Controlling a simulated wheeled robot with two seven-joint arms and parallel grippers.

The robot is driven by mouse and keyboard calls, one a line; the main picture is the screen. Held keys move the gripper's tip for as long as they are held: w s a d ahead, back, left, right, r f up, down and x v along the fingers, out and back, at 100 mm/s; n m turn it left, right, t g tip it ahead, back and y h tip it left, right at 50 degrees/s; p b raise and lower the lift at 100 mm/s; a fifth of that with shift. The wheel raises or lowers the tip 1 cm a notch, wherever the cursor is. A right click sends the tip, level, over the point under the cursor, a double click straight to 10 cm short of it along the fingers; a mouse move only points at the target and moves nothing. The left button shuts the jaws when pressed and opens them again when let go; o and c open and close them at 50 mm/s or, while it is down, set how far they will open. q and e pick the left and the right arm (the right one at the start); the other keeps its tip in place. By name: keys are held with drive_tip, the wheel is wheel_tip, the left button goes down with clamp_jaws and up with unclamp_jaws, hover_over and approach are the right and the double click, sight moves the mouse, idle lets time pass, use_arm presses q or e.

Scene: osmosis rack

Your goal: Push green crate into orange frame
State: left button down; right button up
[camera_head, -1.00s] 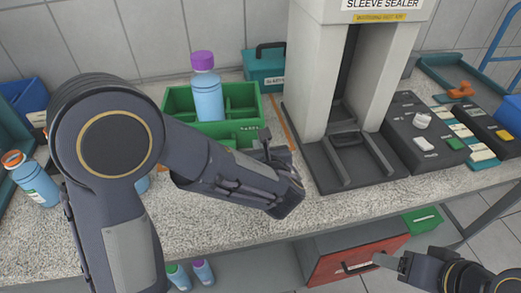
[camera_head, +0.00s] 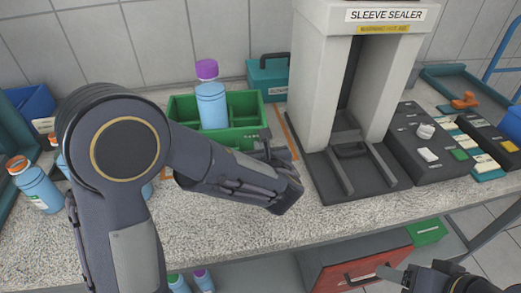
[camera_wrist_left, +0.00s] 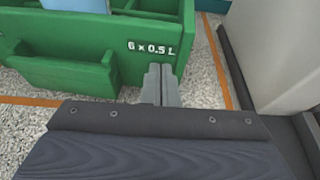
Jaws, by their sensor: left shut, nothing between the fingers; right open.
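The green crate (camera_head: 245,139) stands on the counter, with a blue bottle (camera_head: 211,106) with a purple cap upright in it. The orange frame (camera_head: 286,135) is a flat outline on the counter; one line runs along the crate's right side, apart from it. Another line (camera_wrist_left: 28,101) lies in front of the crate's front in the left wrist view. My left gripper (camera_head: 266,142) is shut and empty at the crate's front right corner. In the left wrist view its fingertips (camera_wrist_left: 161,72) are against or very near the front, below the "6 x 0.5 L" label. My right gripper (camera_head: 392,274) is open at the lower right.
The sleeve sealer (camera_head: 318,110) stands close right of the frame. A teal box (camera_head: 268,80) is behind the crate. Several blue bottles (camera_head: 40,187) stand at the left. The counter front (camera_head: 225,228) is clear.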

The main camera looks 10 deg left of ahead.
use_arm(q)
drive_tip(key=shift+w+a, duration=0.4)
drive_tip(key=shift+w, duration=0.4)
drive_tip(key=shift+w+a, duration=0.1)
drive_tip(key=shift+w, duration=0.05)
drive_tip(key=p+v, duration=0.1)
drive_tip(key=v, duration=0.2)
drive_tip(key=r+p+v, duration=0.1)
drive_tip(key=v, duration=0.3)
drive_tip(key=shift+w+r+p, duration=0.1)
drive_tip(key=shift+w+p, duration=0.1)
drive_tip(key=shift+p, duration=0.2)
drive_tip(key=shift+s+r, duration=0.1)
drive_tip(key=shift+s, duration=0.35)
drive_tip(key=c, duration=2.1)
unclamp_jaws()
drive_tip(key=o, duration=1.2)
